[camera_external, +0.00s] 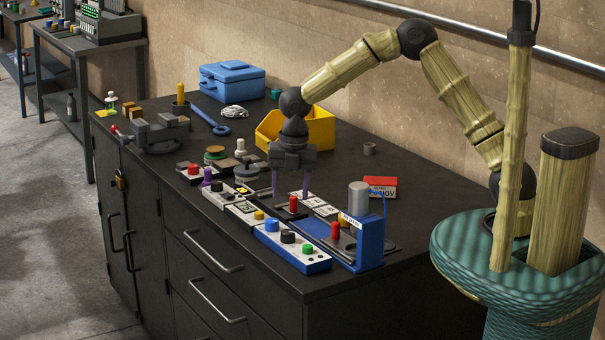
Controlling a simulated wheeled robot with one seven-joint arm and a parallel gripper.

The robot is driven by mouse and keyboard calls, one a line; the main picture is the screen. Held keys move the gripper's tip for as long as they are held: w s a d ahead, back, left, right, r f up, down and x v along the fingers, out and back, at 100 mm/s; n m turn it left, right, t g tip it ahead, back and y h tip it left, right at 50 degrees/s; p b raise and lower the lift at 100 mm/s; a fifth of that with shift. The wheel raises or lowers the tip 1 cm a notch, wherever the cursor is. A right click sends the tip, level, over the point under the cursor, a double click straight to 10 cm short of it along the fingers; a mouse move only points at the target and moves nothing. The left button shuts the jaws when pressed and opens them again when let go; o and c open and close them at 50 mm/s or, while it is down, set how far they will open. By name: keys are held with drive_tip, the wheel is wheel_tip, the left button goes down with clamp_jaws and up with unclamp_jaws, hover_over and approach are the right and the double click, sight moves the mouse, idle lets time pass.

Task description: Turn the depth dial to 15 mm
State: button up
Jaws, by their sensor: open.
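My gripper (290,194) points straight down over the front part of the bench, its two purple fingers apart and empty. Its tips are close to a small red upright piece (293,203) on a dark base; I cannot tell if they touch anything. A blue press-like device (371,240) with a grey cylinder on top and a red piece beside it stands to the right. A white and blue control box (307,261) in front carries blue, black and green knobs. The black knob (288,237) is in its middle. Dial markings are too small to read, and I cannot tell which knob is the depth dial.
White panels with buttons (243,212) sit left of the control box. A yellow bin (319,130) stands behind my gripper, with a blue toolbox (232,80) further back. A red and white box (381,187) lies right. The bench's right rear is mostly clear.

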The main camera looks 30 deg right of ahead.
sight(288, 231)
drive_tip(key=f, duration=0.7)
drive_tip(key=f+p, duration=0.1)
drive_tip(key=f, duration=0.2)
drive_tip(key=shift+w+a+f, duration=0.15)
drive_tip(key=shift+a+f, duration=0.05)
drive_tip(key=shift+a, duration=0.05)
drive_tip(key=c, duration=1)
drive_tip(key=shift+o, duration=0.2)
